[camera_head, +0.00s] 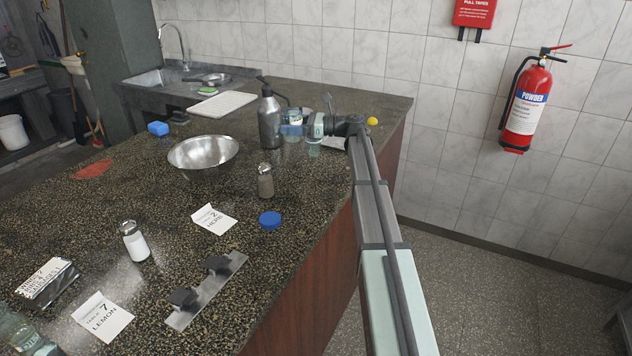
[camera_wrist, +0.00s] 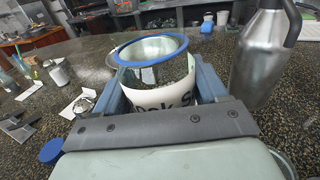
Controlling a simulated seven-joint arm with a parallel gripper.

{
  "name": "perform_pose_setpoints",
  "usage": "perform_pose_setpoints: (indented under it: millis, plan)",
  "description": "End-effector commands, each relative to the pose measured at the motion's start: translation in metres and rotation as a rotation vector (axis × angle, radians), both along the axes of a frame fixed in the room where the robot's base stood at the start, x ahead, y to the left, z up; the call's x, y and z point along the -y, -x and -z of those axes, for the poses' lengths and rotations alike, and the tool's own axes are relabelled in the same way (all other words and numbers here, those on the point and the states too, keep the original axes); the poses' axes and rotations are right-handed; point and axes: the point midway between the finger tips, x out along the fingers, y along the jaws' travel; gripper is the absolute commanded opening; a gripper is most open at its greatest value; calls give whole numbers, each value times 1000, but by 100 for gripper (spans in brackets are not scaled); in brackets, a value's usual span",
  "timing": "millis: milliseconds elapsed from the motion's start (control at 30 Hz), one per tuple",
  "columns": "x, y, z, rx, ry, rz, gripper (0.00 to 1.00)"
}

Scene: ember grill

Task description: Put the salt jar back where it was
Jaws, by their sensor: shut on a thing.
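The salt jar (camera_wrist: 165,97) is a clear glass jar with a blue rim, an open top and a white label reading partly "ck s". My gripper (camera_wrist: 158,84) is shut around its sides in the wrist view, and the jar looks upright. In the head view my gripper (camera_head: 304,127) is at the far right part of the counter, beside the metal bottle. The jar is small and partly hidden there. I cannot tell whether its base touches the counter. A round blue lid (camera_head: 270,220) lies flat on the counter, also in the wrist view (camera_wrist: 52,151).
A metal pump bottle (camera_head: 269,118) stands close to the jar. A steel bowl (camera_head: 203,152), a brown-filled shaker (camera_head: 265,182), a white-filled shaker (camera_head: 135,242), and cards reading 2 (camera_head: 214,219) and 7 LEMON (camera_head: 103,315) are on the counter. Counter around the lid is fairly clear.

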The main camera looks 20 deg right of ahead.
Motion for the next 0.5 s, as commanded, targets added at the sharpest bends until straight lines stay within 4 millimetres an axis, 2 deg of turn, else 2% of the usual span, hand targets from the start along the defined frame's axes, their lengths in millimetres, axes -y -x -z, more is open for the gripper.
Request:
perform_pose_setpoints:
  millis: [33, 200, 400, 500]
  plan:
    - [3, 28, 3, 1, 2, 40, 33]
    - [13, 74, 8, 1, 8, 178, 33]
    - [16, 108, 15, 0, 8, 361, 33]
    - [26, 107, 16, 0, 4, 460, 33]
